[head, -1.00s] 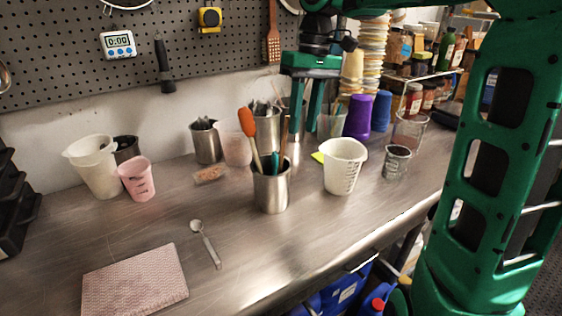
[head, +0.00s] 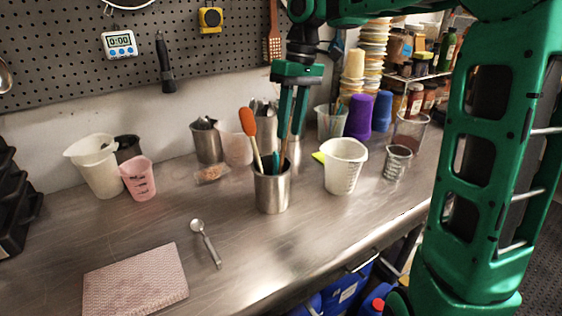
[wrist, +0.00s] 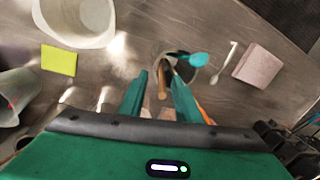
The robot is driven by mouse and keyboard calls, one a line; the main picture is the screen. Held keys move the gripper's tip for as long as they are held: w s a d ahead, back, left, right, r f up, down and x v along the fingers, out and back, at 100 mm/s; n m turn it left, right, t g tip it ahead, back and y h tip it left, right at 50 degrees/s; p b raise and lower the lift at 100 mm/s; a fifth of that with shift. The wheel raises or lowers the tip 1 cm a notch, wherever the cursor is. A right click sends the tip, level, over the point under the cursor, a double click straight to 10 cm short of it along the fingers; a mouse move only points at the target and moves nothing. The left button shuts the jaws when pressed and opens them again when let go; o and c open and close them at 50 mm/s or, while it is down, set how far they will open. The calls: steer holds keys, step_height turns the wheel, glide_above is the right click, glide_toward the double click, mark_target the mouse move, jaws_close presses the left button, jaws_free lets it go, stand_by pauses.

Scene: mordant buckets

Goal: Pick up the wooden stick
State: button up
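The wooden stick (head: 283,158) stands in a steel cup (head: 272,193) with an orange spatula (head: 248,124) and a teal utensil (head: 275,163). In the wrist view the stick (wrist: 162,82) shows between my fingers, nearer the right one, beside the teal spoon head (wrist: 195,59). My gripper (head: 288,138) points down over the cup, its fingers open and apart. In the wrist view my open gripper (wrist: 156,76) has a finger on each side of the stick. I cannot tell whether either finger touches it.
A white measuring cup (head: 345,167) stands right of the steel cup, with a yellow-green piece (wrist: 58,60) beside it. More steel cups (head: 207,143) stand behind. A metal spoon (head: 206,243) and a pink cloth (head: 135,281) lie at front left, with bare bench around them.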

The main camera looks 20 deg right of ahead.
mark_target(286, 144)
steer(key=shift+s+a+f, duration=0.1)
steer(key=shift+a+f, duration=0.1)
steer(key=shift+f, duration=0.65)
steer(key=shift+a+f, duration=0.2)
steer(key=shift+f, duration=0.7)
steer(key=shift+s+a+f, duration=0.1)
steer(key=shift+a+f, duration=0.1)
steer(key=shift+f, duration=0.65)
jaws_close()
